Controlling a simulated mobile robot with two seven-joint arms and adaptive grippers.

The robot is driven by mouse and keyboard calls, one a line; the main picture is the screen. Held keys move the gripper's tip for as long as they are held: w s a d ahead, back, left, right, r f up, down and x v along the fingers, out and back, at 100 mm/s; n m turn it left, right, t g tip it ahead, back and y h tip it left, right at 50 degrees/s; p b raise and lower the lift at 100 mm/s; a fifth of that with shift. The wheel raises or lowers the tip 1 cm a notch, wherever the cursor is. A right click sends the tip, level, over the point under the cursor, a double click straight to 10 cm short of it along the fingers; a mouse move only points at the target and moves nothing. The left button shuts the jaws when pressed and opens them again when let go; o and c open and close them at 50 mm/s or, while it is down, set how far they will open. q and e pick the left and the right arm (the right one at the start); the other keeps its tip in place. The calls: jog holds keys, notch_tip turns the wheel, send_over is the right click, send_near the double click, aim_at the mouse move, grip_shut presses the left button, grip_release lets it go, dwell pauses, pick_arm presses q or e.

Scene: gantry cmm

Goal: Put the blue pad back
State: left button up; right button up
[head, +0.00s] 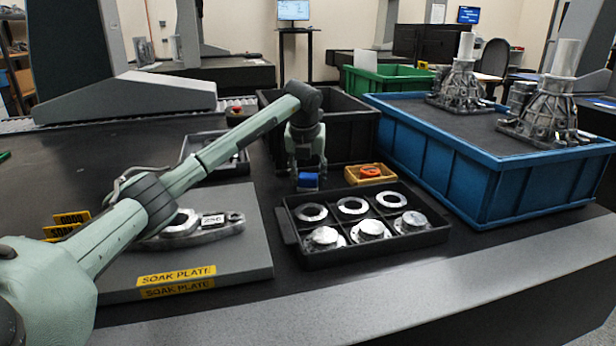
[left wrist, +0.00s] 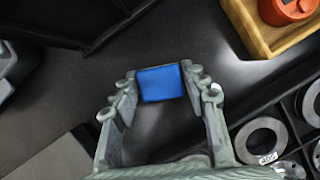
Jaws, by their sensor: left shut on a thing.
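The blue pad (head: 308,181) is a small blue block between the fingers of my left gripper (head: 307,172). In the left wrist view the pad (left wrist: 161,84) sits between the two fingertips of the left gripper (left wrist: 160,88), which is shut on it. The gripper points down over the dark table, left of a small wooden tray (head: 370,174) and behind the black compartment tray (head: 362,249). I cannot tell how high the pad is above the table. My right gripper is not in view.
An orange round item (head: 371,170) lies in the wooden tray. The black tray holds several metal rings and flanged parts. A grey soak plate (head: 245,262) with a metal part is at left. A large blue crate (head: 490,185) stands right, a black bin (head: 345,140) behind.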

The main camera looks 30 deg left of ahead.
pick_arm(q)
jog(key=shift+f, duration=0.1)
jog(key=o, duration=1.1)
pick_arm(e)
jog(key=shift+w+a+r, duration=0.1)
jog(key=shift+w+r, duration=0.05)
pick_arm(q)
jog(key=v, duration=1.2)
jog(key=shift+p, duration=0.3)
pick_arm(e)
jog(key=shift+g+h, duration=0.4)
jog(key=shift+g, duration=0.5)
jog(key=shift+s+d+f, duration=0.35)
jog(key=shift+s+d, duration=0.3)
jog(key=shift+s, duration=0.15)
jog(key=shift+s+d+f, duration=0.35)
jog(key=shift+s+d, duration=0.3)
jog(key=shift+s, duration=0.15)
